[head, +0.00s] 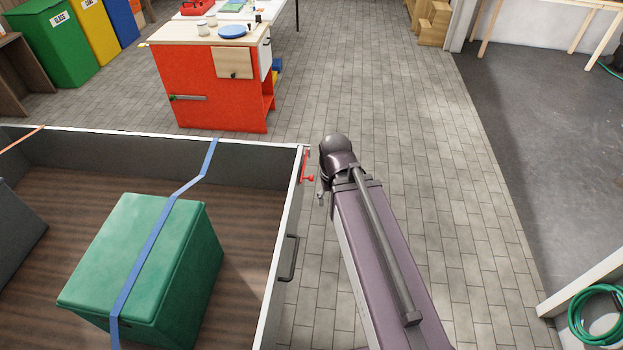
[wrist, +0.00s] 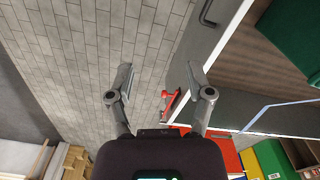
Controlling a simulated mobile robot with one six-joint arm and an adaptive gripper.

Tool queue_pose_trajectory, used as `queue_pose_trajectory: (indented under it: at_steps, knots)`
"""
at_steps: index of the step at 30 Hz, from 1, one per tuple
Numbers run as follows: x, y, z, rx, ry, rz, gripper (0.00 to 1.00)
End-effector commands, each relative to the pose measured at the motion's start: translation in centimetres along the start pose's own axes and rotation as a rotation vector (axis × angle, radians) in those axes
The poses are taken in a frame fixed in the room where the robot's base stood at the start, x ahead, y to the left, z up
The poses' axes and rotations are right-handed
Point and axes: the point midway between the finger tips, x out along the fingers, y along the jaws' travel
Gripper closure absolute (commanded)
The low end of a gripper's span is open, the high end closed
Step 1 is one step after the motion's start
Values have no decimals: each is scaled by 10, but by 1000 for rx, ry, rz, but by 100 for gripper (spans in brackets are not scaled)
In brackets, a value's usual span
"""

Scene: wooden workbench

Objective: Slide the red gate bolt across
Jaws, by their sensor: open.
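The red gate bolt (head: 306,166) is on the outer face of the grey trailer gate (head: 289,215), near its far corner. Its small red knob (head: 310,178) sticks out to the right.
A black gate handle (head: 288,258) is nearer on the same gate. A green box (head: 130,250) under a blue strap (head: 163,222) sits inside the trailer. A red workbench (head: 210,85) stands beyond. The paved floor (head: 430,180) to the right is clear.

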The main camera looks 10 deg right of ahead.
Motion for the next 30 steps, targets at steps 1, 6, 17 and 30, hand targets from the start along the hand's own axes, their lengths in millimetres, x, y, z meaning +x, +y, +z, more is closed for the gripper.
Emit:
queue_pose_trajectory:
  at_steps: [1, 6, 17, 30]
  knots:
    - [2, 0, -1, -2, 0, -3, 26]
    - [12, -1, -6, -21, -2, -32, 26]
    - [67, -6, -40, -157, 18, -226, 26]
    - [131, -8, -95, -394, 154, -531, 26]
